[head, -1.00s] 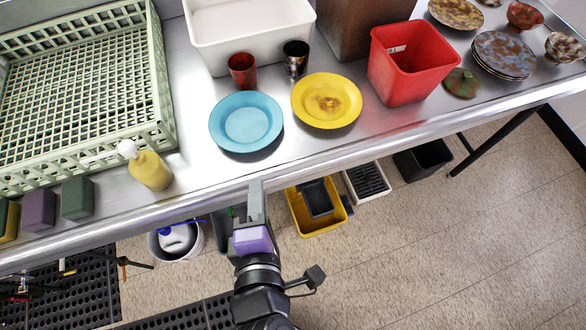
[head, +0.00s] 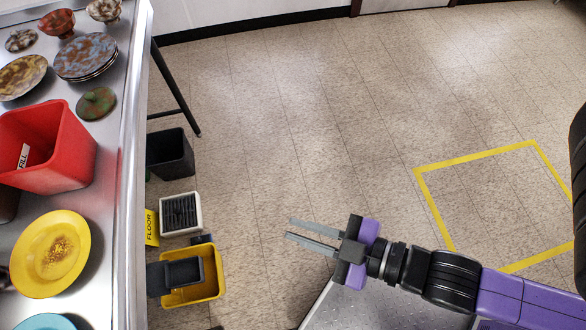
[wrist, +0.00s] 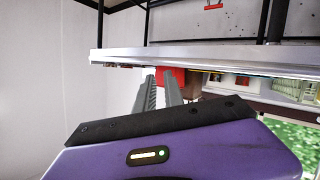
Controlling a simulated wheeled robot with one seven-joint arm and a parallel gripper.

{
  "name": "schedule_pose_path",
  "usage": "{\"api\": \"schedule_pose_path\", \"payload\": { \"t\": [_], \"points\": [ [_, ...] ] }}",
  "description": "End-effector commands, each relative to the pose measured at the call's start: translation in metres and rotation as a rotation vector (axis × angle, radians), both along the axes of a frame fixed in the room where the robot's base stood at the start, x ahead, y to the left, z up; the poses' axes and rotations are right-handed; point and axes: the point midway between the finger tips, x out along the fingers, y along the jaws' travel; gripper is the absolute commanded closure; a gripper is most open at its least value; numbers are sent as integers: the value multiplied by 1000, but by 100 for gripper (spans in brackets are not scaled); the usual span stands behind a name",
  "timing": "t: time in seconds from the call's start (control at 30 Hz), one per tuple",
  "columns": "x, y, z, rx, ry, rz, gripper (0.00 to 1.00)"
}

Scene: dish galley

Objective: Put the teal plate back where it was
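The teal plate (head: 46,322) lies on the metal counter at the bottom left of the head view, with only its far rim in the picture. A yellow plate (head: 50,254) with a brown stain lies beside it. My gripper (head: 290,228) is over the floor, to the right of the counter and apart from it, with nothing between its fingers. The two fingers are parallel with a gap between them. In the wrist view the fingers (wrist: 160,92) point toward the counter edge, and the teal plate cannot be made out there.
A red bin (head: 75,150) stands on the counter (head: 128,120), with stacked speckled plates (head: 86,54) beyond. On the floor are a black bin (head: 170,155), a white-rimmed crate (head: 180,213) and a yellow bucket (head: 207,283). Yellow tape (head: 475,158) marks bare floor at right.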

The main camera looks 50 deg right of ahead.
Motion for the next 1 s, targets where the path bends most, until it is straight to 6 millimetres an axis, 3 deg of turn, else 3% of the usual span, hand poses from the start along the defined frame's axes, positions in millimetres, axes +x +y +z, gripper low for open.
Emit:
{"api": "schedule_pose_path", "payload": {
  "t": [0.1, 0.3, 1.0],
  "points": [
    [-26, -30, 17, 163, 10, -166, 87],
    [-45, -49, 35, 305, -9, -297, 87],
    [-47, -51, 37, 319, -11, -307, 87]
  ]
}}
